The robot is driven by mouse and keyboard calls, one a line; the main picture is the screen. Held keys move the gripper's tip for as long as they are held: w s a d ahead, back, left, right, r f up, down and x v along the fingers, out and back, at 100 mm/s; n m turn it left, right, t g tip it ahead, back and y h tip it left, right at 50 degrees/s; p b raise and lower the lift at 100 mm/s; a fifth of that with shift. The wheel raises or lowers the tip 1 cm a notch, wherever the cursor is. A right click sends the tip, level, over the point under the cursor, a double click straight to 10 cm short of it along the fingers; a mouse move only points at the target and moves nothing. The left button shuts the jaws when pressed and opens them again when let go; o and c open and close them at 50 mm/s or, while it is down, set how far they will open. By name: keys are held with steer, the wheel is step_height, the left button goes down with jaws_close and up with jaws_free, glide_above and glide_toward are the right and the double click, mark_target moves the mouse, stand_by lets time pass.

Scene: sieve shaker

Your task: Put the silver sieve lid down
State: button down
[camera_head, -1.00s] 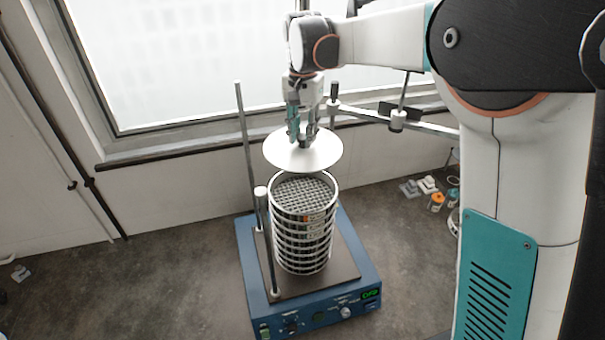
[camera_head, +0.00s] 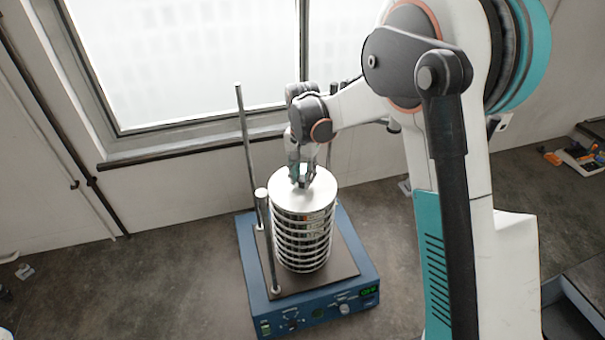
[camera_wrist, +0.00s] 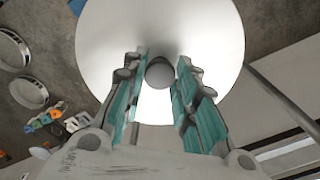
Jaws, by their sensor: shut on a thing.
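The silver sieve lid (camera_head: 318,196) is a round, flat disc with a knob in its middle. In the head view it lies level at the top of the sieve stack (camera_head: 303,240) and covers the stack's opening. Whether it rests fully on the rim I cannot tell. My gripper (camera_head: 302,180) points down from above and is shut on the lid's knob. In the wrist view the lid (camera_wrist: 160,30) fills the upper middle, and its grey knob (camera_wrist: 160,73) sits between the two fingers of my gripper (camera_wrist: 160,82).
The stack stands on the dark plate of a blue shaker base (camera_head: 330,312). Upright metal rods (camera_head: 247,150) rise close by the stack on its left. A window (camera_head: 200,60) and wall stand behind. In the wrist view loose sieves (camera_wrist: 28,92) lie on the surface at left.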

mark_target(303, 179)
steer(key=shift+s, duration=0.1)
steer(key=c, duration=1.3)
jaws_free()
steer(key=shift+f, duration=0.1)
step_height(303, 179, up, 12)
steer(key=b, duration=0.2)
steer(key=s+d+r+n+t, duration=0.1)
steer(key=s+d+r+t, duration=0.1)
steer(key=s+d+r, duration=0.35)
steer(key=s+d+r+n+t, duration=0.1)
steer(key=s+d+r+n, duration=0.1)
steer(key=s, duration=0.6)
steer(key=s+d+f+n+t, duration=0.1)
steer(key=s+d+f+t, duration=0.1)
steer(key=s, duration=0.6)
steer(key=s+d+f+n+t, duration=0.2)
steer(key=s+d, duration=0.2)
steer(key=s, duration=0.4)
steer(key=shift+s+f, duration=0.25)
steer(key=shift+f, duration=0.15)
